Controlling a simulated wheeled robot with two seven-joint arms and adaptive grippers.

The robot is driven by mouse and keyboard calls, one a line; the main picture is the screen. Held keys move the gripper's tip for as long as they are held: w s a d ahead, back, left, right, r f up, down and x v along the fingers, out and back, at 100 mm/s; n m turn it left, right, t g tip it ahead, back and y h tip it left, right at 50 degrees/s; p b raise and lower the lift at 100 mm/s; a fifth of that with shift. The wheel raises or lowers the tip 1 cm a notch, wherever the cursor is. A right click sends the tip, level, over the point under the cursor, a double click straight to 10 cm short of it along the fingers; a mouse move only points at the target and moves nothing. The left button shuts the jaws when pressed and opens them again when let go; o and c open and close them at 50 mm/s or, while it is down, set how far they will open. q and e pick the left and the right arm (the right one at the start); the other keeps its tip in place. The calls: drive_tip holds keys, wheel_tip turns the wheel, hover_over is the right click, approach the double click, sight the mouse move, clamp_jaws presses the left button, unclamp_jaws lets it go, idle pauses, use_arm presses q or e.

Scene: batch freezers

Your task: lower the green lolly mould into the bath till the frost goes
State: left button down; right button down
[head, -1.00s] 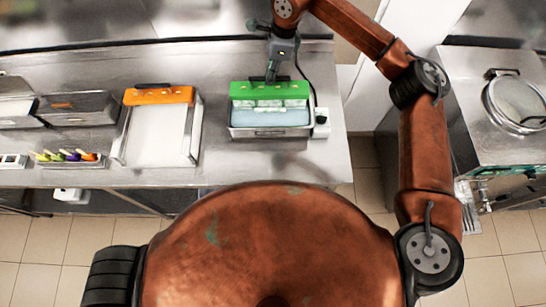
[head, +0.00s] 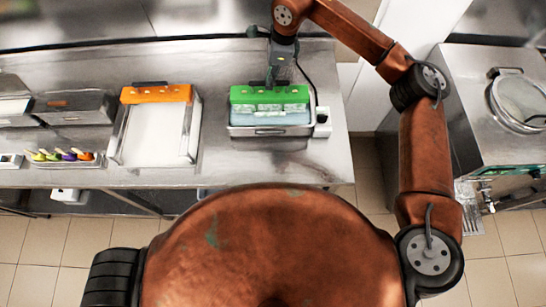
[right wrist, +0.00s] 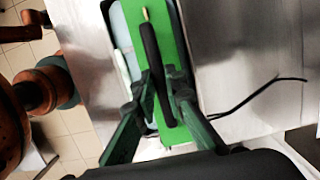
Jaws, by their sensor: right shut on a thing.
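The green lolly mould (head: 268,95) is at the metal bath (head: 270,131), its green top above the rim and its pale, whitish pockets partly down in the bluish water. My right gripper (head: 271,84) is above the mould and shut on its dark handle. In the right wrist view, the fingers (right wrist: 158,80) close around the black handle on the green top (right wrist: 176,50). I cannot tell from here whether the mould touches the bath floor or how much frost is on it. My left gripper is not in view.
An orange-topped mould (head: 155,94) stands at the back of a white-floored metal tray (head: 198,130) to the left. A small tray of colourful lollies (head: 62,156) is further left. A white box (head: 323,121) with a cable adjoins the bath. The counter in front is clear.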

sight(270, 92)
drive_tip(key=shift+f+b, duration=1.8)
drive_tip(key=shift+f, duration=1.3)
idle(4.9)
